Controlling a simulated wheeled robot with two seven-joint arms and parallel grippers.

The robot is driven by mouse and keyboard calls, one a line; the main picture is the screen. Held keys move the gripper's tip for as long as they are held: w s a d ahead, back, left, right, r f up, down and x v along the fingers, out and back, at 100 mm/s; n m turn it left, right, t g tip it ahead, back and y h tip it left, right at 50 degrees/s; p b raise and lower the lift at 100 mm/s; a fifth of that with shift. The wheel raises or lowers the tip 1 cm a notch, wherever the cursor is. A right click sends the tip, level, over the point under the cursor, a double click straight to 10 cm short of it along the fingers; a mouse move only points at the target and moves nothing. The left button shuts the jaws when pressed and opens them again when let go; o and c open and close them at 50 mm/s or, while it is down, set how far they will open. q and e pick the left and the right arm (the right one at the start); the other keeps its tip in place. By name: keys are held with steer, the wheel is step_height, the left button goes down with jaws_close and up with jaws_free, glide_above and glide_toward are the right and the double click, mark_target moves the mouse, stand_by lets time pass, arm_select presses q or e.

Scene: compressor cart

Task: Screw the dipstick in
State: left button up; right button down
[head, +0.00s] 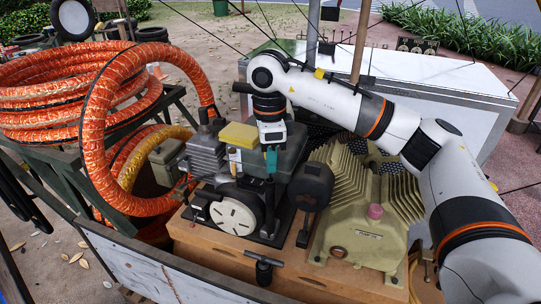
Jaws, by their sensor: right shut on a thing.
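My right gripper (270,160) points straight down over the machinery in the middle of the cart. Its teal fingers are shut on a dark, slim upright piece, apparently the dipstick (269,190). Its lower end merges with the dark parts beside the white-faced round unit (235,216), so I cannot tell whether it sits in a hole. The beige finned compressor block (362,237) stands to the right, with a pink cap (375,211) on top. My left gripper is out of view.
Coiled orange hose (98,150) fills the left side. A yellow block (239,135) lies just left of my gripper. A black round part (311,185) stands close to its right. A black T-handle (264,267) sits at the wooden base's front. A white-topped cabinet (440,82) stands behind.

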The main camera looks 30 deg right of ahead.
mark_target(270, 179)
steer(key=shift+f+b, duration=2.25)
steer(key=shift+f, duration=1.05)
steer(key=shift+r+m, duration=0.1)
steer(key=shift+m, duration=1.3)
steer(key=shift+m+p, duration=0.3)
steer(key=shift+m, duration=1.1)
steer(key=shift+m, duration=1.4)
